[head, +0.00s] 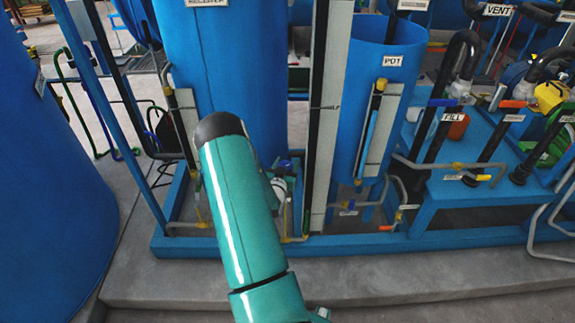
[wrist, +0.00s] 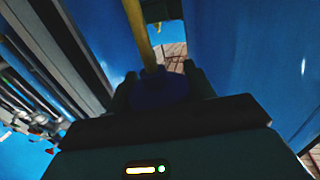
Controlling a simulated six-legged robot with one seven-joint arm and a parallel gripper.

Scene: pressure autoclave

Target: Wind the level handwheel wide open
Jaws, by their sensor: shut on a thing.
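A dark blue handwheel (wrist: 160,92) shows in the middle of the wrist view, with a yellow stem or pipe (wrist: 140,35) rising behind it. My gripper (wrist: 162,88) is shut on the handwheel, one dark finger on each side. The handwheel is in shadow, so its turn angle cannot be told.
The blue receiver tank (head: 225,80) stands close behind my arm. The blue POT vessel (head: 385,110) and a pale vertical board (head: 325,130) stand to the right. Pipes and valves crowd the right side. A blue platform edge (head: 350,243) runs along the front; grey floor (head: 400,280) before it is clear.

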